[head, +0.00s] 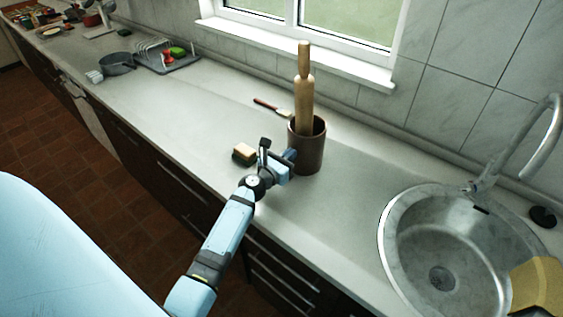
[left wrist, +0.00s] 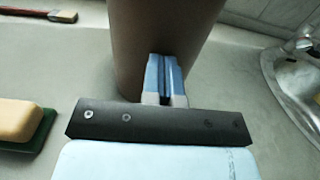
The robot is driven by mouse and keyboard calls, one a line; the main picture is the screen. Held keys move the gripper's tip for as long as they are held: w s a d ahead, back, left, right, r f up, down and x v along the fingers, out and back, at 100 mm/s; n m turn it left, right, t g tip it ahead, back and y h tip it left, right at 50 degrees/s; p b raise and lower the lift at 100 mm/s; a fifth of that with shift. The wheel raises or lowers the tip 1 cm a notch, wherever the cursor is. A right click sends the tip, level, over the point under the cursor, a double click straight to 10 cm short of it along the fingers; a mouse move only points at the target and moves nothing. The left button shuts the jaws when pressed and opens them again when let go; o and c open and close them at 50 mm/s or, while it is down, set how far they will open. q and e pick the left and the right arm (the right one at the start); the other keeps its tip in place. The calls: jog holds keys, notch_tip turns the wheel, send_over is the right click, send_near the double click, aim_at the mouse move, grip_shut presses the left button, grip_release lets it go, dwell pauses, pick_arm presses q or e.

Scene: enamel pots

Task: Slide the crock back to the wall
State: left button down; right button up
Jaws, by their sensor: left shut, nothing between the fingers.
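The crock (head: 311,150) is a dark brown cylinder standing upright on the grey counter, with a wooden rolling pin (head: 304,95) in it. Bare counter lies between the crock and the tiled wall under the window. My left gripper (head: 289,156) is shut and empty, at the crock's front left side. In the left wrist view the crock (left wrist: 150,35) fills the top middle. The shut fingertips (left wrist: 165,75) overlap the crock's lower side there, close to it or touching; I cannot tell which. My right gripper is in neither view.
A round steel sink (head: 395,222) with a tap (head: 520,140) is at the right. A dish rack (head: 168,58) and a grey pot (head: 117,64) stand farther left.

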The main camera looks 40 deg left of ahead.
pick_arm(q)
jog(key=w, duration=0.3)
jog(key=w+b, duration=0.1)
jog(key=w, duration=0.6)
jog(key=shift+d+b, duration=0.3)
jog(key=shift+d, duration=0.1)
jog(key=w+b, duration=0.2)
jog(key=w, duration=0.2)
jog(key=w+b, duration=0.1)
jog(key=w, duration=0.3)
jog(key=w+d+b, duration=0.1)
jog(key=w+b, duration=0.1)
jog(key=w, duration=0.2)
jog(key=shift+w+f+b, duration=0.15)
jog(key=shift+w+b, duration=0.1)
jog(key=shift+b, duration=0.1)
jog(key=shift+w, duration=0.25)
